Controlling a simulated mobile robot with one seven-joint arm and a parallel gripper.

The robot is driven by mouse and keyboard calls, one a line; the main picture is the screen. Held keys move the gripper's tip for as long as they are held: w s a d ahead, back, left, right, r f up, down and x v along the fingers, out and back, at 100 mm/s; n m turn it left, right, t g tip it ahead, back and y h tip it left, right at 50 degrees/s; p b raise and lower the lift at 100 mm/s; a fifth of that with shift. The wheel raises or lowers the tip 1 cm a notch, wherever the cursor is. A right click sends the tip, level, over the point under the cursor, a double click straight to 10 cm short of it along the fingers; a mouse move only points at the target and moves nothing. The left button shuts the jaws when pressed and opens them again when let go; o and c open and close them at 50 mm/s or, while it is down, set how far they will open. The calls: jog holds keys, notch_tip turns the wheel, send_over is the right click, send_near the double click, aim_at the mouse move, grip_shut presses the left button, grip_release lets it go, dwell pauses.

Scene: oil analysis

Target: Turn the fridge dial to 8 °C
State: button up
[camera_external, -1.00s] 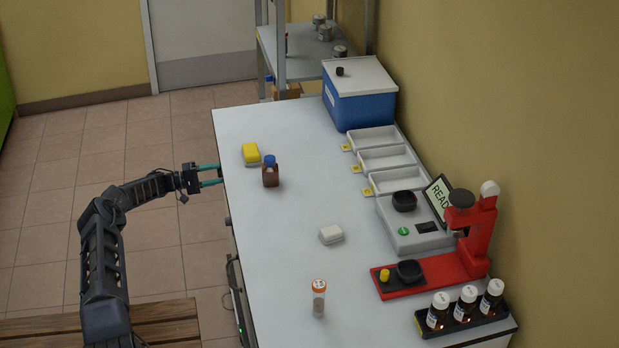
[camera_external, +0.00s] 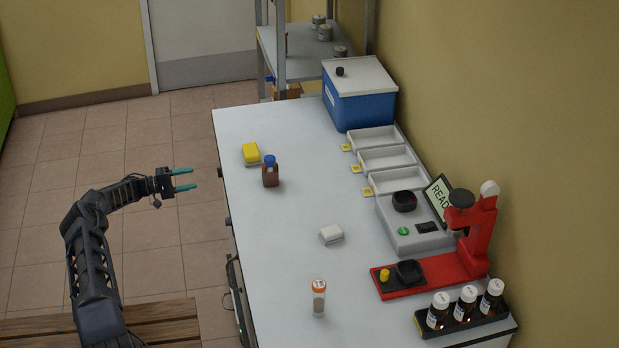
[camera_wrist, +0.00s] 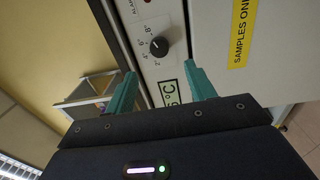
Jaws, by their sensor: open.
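The fridge dial (camera_wrist: 159,47) is a round black knob on a pale panel in the wrist view, with degree marks along one side. I cannot read its pointer setting for certain. Below it, a small display (camera_wrist: 170,93) shows a figure ending in 5 °C, partly cut off by my gripper. My gripper (camera_wrist: 161,88) is open and empty, its teal fingers apart on either side of the display and short of the dial. In the external view my gripper (camera_external: 193,179) is left of the bench, pointing at its front, with a gap between.
A yellow "SAMPLES ONLY" label (camera_wrist: 241,30) is on the white door beside the panel. The floor left of the bench is clear around my gripper.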

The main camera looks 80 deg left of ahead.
jog(key=shift+s, duration=0.65)
jog(key=n+g+y, duration=0.2)
jog(key=n+y, duration=0.1)
jog(key=n, duration=0.4)
send_near(216, 172)
jog(key=a+r, duration=0.1)
jog(key=a, duration=0.1)
jog(key=s+d+n+g+y, duration=0.1)
jog(key=s+d+n+g, duration=0.15)
jog(key=n, duration=0.25)
jog(key=x, duration=1)
jog(key=shift+w+r, duration=0.25)
jog(key=shift+w, duration=0.2)
jog(key=shift+a, duration=0.15)
jog(key=c, duration=1)
